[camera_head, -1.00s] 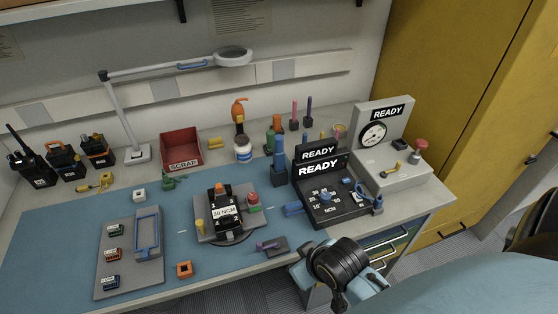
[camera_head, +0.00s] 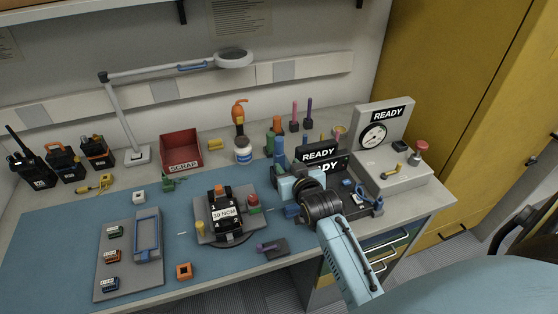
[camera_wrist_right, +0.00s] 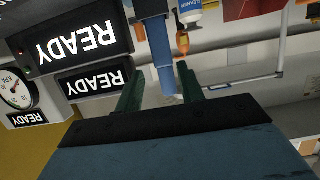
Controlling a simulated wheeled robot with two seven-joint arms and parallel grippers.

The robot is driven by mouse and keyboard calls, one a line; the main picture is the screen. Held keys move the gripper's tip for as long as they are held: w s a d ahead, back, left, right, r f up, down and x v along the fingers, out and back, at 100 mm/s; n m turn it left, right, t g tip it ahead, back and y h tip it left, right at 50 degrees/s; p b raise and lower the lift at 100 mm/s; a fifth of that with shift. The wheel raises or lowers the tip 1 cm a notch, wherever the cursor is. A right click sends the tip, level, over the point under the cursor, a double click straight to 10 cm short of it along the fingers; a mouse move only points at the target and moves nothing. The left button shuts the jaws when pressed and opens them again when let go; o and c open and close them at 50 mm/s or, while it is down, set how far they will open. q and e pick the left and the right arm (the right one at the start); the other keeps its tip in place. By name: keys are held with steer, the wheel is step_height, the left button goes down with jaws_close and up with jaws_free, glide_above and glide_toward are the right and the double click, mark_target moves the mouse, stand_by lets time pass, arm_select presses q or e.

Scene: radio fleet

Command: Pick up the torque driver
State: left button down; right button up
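A blue upright tool, which looks like the torque driver (camera_head: 279,149), stands behind my right gripper, left of the black READY box. Its lower part and holder are largely hidden by the gripper in the head view. In the right wrist view the blue shaft (camera_wrist_right: 163,62) shows ahead, lined up with the gap between the two dark green fingers. My right gripper (camera_head: 285,178) is open, and it shows in the right wrist view (camera_wrist_right: 159,75) with its fingers apart and nothing clearly held. Whether the fingertips flank the shaft cannot be told. My left gripper is out of view.
The black READY controller (camera_head: 340,162) is close on the right, partly covered by my arm. A white bottle (camera_head: 243,150) and several coloured tools stand behind. A fixture with a radio (camera_head: 223,212) lies left, and a small purple-handled item (camera_head: 270,247) lies in front.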

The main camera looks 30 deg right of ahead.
mark_target(281, 159)
steer(key=shift+a+f+b+x, duration=0.1)
steer(key=shift+b+x, duration=0.15)
steer(key=shift+x, duration=1.7)
steer(key=shift+a+f+b+x, duration=0.1)
steer(key=shift+a+b+x, duration=0.1)
steer(key=shift+x, duration=1.8)
jaws_close()
